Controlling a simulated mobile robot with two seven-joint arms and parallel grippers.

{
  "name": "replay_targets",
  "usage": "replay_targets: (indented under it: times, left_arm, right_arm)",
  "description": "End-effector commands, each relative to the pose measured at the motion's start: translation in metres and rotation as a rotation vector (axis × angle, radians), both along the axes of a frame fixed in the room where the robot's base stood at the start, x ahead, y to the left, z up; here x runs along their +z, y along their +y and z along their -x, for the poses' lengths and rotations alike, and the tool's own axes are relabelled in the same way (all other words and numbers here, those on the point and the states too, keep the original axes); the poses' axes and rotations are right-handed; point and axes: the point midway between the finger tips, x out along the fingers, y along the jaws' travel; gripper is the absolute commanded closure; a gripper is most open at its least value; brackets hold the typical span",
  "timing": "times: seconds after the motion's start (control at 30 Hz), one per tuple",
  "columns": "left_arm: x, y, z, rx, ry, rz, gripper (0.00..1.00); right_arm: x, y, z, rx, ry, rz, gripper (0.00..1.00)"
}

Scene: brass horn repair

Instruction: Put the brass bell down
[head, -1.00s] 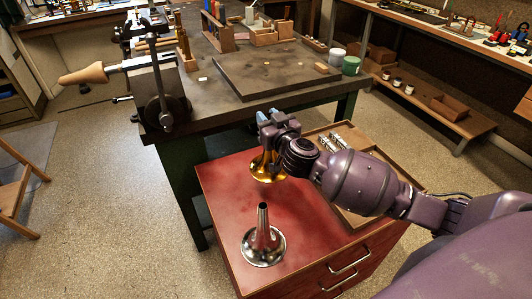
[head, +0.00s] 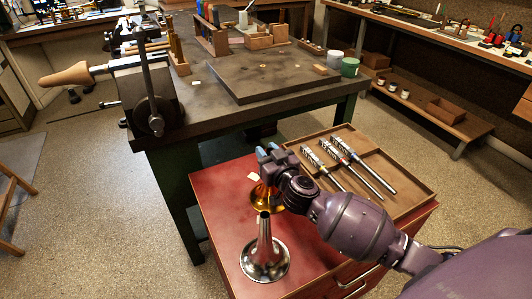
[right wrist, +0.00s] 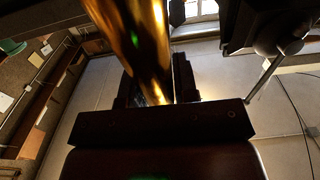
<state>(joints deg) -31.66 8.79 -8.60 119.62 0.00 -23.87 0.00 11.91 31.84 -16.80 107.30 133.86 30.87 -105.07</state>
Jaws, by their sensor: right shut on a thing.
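The brass bell (head: 259,195) is upright, flare down, low over the red cabinet top (head: 225,200). I cannot tell whether its rim touches the top. My right gripper (head: 268,158) is shut on its narrow upper tube. In the right wrist view the shiny brass tube (right wrist: 146,45) passes between the fingers. A silver bell (head: 264,256) stands flare down on the cabinet top, in front of the brass bell, and its tip overlaps it in the head view. My left gripper is not in view.
A wooden tray (head: 415,200) with several silver valve parts (head: 352,165) lies on the cabinet top to the right. A dark workbench (head: 205,110) with a vise (head: 150,95) stands behind. The left part of the red top is clear.

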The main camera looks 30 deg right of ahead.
Motion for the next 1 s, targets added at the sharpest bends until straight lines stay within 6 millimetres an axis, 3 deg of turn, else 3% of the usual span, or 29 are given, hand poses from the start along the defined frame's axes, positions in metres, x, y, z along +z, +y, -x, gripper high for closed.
replay_targets:
  times: [0.2,0.23,0.4,0.77,1.0]
  left_arm:
    - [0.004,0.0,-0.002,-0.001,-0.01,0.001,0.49]
    - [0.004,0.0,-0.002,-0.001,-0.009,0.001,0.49]
    - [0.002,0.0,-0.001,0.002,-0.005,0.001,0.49]
    - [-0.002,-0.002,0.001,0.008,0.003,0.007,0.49]
    - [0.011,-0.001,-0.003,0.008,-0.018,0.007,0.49]
  right_arm:
    - [0.0,0.0,0.0,0.0,-0.003,0.001,1.0]
    - [-0.001,0.0,0.0,0.0,-0.002,0.0,0.71]
    - [-0.001,0.0,0.0,0.0,-0.001,0.0,0.47]
    - [0.002,0.0,0.001,0.0,-0.001,0.0,0.47]
    - [0.005,0.002,0.036,0.001,-0.003,0.0,0.47]
